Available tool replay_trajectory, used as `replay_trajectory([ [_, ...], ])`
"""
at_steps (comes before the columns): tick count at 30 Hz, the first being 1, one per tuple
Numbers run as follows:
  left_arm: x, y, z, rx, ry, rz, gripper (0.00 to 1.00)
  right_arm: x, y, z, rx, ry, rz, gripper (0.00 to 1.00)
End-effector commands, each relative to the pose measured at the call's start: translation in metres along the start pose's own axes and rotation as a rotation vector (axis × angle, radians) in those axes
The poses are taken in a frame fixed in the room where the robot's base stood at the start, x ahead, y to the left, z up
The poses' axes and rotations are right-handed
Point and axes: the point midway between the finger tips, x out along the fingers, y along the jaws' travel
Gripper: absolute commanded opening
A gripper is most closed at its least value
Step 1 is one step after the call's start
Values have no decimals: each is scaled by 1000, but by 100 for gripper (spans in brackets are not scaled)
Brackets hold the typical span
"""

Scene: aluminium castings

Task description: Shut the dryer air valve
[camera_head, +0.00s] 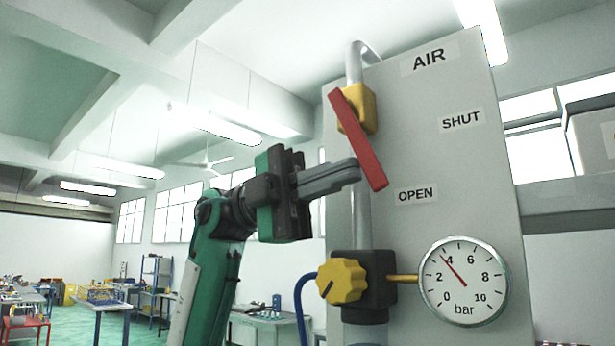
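The air valve has a red lever (359,140) on a yellow body (361,108), set on a vertical grey pipe (361,222). The lever slants down and a little right from the body, with its lower end beside the OPEN label (415,195). The SHUT label (461,120) is higher, to the right. My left gripper (356,172) is at the lever's lower part, on its left side. Its grey fingers lie close together and look shut, with nothing seen between them. I cannot tell whether they touch the lever. My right gripper is not in view.
A grey panel (455,165) with an AIR label (429,57) stands behind the valve. Below are a yellow knob (341,281) on a black regulator and a round gauge (463,282) reading near 4 bar. A blue hose (300,305) hangs left. Benches stand far back left.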

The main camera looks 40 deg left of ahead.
Motion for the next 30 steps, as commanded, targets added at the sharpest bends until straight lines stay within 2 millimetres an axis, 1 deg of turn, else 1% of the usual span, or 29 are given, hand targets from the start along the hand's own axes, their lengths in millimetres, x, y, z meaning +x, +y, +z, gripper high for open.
replay_trajectory([
  [4,10,1,-1,2,1,4,0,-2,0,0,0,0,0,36],
  [12,21,1,0,1,1,2,0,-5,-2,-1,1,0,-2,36],
  [18,24,1,0,1,2,2,0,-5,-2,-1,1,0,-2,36],
  [30,24,1,-1,1,2,2,0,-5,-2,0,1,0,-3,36],
])
